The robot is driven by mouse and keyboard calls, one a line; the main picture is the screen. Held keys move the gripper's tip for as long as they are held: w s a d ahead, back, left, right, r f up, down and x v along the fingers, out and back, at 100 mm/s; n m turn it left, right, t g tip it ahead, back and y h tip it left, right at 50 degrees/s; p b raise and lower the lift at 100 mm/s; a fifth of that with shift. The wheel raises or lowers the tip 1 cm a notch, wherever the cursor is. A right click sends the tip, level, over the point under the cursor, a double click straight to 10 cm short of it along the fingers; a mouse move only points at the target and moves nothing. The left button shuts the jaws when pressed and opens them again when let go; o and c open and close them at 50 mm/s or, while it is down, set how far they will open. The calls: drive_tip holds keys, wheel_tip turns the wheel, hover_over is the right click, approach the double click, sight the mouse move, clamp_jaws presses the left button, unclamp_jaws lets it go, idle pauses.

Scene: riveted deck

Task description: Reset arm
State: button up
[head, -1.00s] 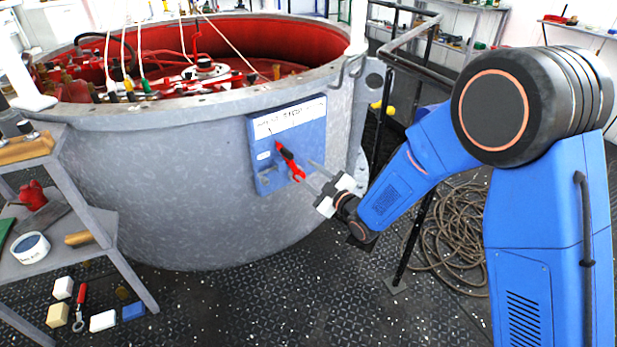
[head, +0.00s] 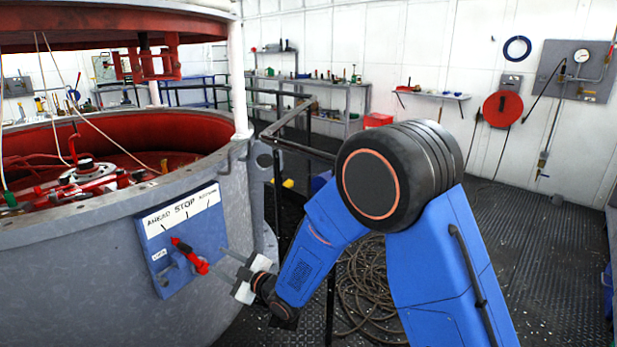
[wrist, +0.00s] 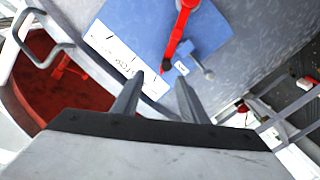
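My arm is blue with a black shoulder joint and reaches to the left toward the tank's side in the head view. My gripper (head: 234,268) is open, its two fingers apart with nothing between them; the wrist view also shows its spread fingers (wrist: 158,98). Just beyond the fingertips is a red lever (head: 190,256) on a blue panel (head: 172,225) marked AHEAD, STOP and a third word too small to read surely. The lever also shows in the wrist view (wrist: 178,32), ahead of the fingers. I see no contact between fingers and lever.
The grey round tank (head: 80,285) with a red inside fills the left. A coiled rope (head: 365,290) lies on the floor behind my arm. A dark railing (head: 300,120) stands beside the tank. Shelves (head: 335,95) line the back wall.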

drive_tip(key=w+d+r+m+t+h, duration=0.1)
drive_tip(key=w+d+r+m+h, duration=0.25)
drive_tip(key=d, duration=0.55)
drive_tip(key=s+d+r+m+h, duration=0.1)
drive_tip(key=d+r+m+h, duration=0.25)
drive_tip(key=d, duration=1.15)
drive_tip(key=s+d+r+m+h, duration=0.1)
drive_tip(key=d+r+m+h, duration=0.3)
drive_tip(key=d, duration=1)
drive_tip(key=s+d+r+m+g+h, duration=0.2)
drive_tip(key=s+d+m+h, duration=0.15)
drive_tip(key=s+d, duration=1.1)
drive_tip(key=s+d+f+m+g, duration=0.1)
drive_tip(key=s+d+m, duration=0.1)
drive_tip(key=s, duration=0.7)
drive_tip(key=s+d+f+m+g, duration=0.1)
drive_tip(key=s+d+m+g, duration=0.1)
drive_tip(key=s+d, duration=0.3)
drive_tip(key=s+m, duration=0.1)
drive_tip(key=s, duration=0.3)
drive_tip(key=shift+d+h, duration=0.25)
drive_tip(key=shift+h, duration=0.1)
